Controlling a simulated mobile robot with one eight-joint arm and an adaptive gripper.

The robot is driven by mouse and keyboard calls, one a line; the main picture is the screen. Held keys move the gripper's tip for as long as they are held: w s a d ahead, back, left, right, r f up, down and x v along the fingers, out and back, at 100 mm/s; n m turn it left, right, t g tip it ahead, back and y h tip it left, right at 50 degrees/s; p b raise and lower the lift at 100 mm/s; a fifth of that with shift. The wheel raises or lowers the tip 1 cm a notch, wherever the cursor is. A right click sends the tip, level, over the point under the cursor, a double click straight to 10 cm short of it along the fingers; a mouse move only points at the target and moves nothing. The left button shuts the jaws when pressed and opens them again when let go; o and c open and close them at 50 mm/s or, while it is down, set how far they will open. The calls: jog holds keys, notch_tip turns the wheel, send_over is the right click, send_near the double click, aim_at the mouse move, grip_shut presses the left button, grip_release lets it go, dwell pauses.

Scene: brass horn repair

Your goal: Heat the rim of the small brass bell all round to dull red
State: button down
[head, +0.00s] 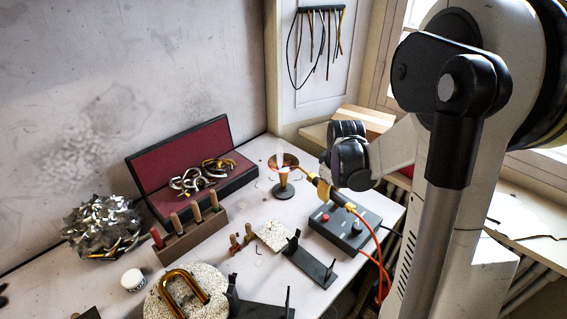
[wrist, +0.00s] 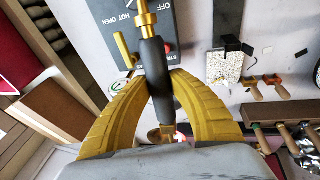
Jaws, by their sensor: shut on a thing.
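The small brass bell (head: 283,178) stands mouth up on a dark round foot on the white bench. Its flared rim (head: 291,163) shows an orange-red tint in places; how evenly it runs round is too small to tell. My gripper (head: 322,190) is right of the bell, shut on the torch (head: 339,198). The torch's brass nozzle points up and left, its tip close to the rim's right side. A pale plume rises over the bell.
A dark control box (head: 345,228) with a red button sits beneath the torch, and an orange hose (head: 375,240) trails right. A red-lined case (head: 185,155) stands behind left. A tool rack (head: 190,235), black bracket (head: 312,265) and granular pad (head: 272,236) lie in front.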

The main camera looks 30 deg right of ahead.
jog(key=s+r+p, duration=0.1)
jog(key=r+p, duration=0.1)
jog(key=r, duration=0.1)
jog(key=s+d+r+p, duration=0.1)
jog(key=s+r+p, duration=0.1)
jog(key=r, duration=0.1)
jog(key=s+r+p, duration=0.1)
jog(key=r+p, duration=0.1)
jog(key=r, duration=0.1)
jog(key=shift+s+d+r+p, duration=0.1)
jog(key=shift+s+d+p, duration=0.2)
jog(key=shift+s+p, duration=0.05)
jog(key=shift+f, duration=0.2)
